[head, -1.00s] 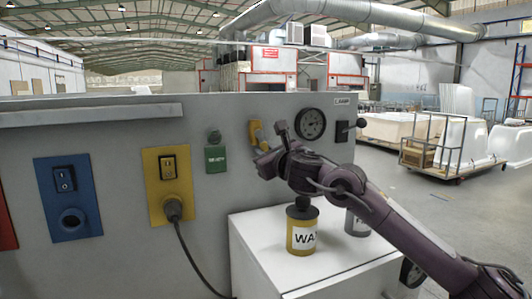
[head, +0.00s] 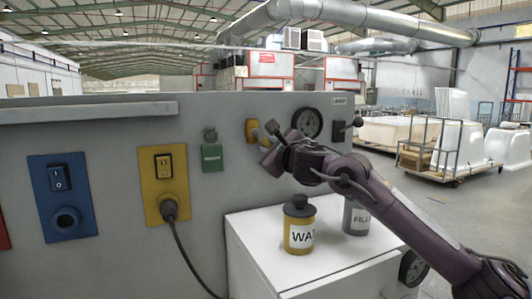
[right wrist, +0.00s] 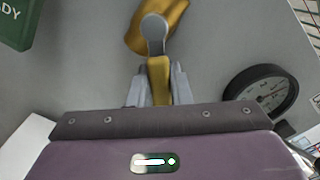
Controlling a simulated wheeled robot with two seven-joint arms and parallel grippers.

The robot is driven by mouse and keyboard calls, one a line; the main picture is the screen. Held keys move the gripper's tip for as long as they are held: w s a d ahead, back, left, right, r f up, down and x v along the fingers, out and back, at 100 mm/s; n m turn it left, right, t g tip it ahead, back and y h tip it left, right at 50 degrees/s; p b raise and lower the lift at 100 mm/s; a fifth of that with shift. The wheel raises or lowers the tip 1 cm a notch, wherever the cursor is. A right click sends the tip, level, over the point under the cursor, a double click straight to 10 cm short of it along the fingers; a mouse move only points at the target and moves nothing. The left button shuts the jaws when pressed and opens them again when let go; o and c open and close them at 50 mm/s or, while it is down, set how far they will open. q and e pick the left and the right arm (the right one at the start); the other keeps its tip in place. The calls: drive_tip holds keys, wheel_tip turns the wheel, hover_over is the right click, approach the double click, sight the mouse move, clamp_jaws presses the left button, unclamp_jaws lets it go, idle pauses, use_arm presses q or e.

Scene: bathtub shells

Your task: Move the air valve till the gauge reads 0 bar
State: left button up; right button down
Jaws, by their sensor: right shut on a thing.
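The air valve (head: 252,130) is yellow and sits on the grey panel, left of the round black-rimmed gauge (head: 307,122). In the right wrist view the valve body (right wrist: 160,22) is at the top, with a grey round pivot in front and its yellow lever (right wrist: 159,72) running down between my fingers. My right gripper (head: 266,150) is shut on the lever; its two fingers (right wrist: 158,88) flank it in the wrist view. The gauge also shows at the right of the wrist view (right wrist: 262,95); its needle is too small to read. My left gripper is not in view.
A yellow can (head: 297,240) and a grey can (head: 355,219) stand on a white cabinet (head: 250,250) below my right arm.

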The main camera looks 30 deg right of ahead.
drive_tip(key=shift+d+r+n, duration=0.25)
drive_tip(key=shift+r+n, duration=0.05)
drive_tip(key=shift+n, duration=0.7)
drive_tip(key=c, duration=1.3)
unclamp_jaws()
drive_tip(key=shift+s, duration=0.1)
drive_tip(key=s+b, duration=0.1)
drive_tip(key=s, duration=0.3)
drive_tip(key=s+b, duration=0.2)
drive_tip(key=s, duration=0.1)
drive_tip(key=shift+s+a, duration=0.2)
drive_tip(key=shift+s, duration=0.15)
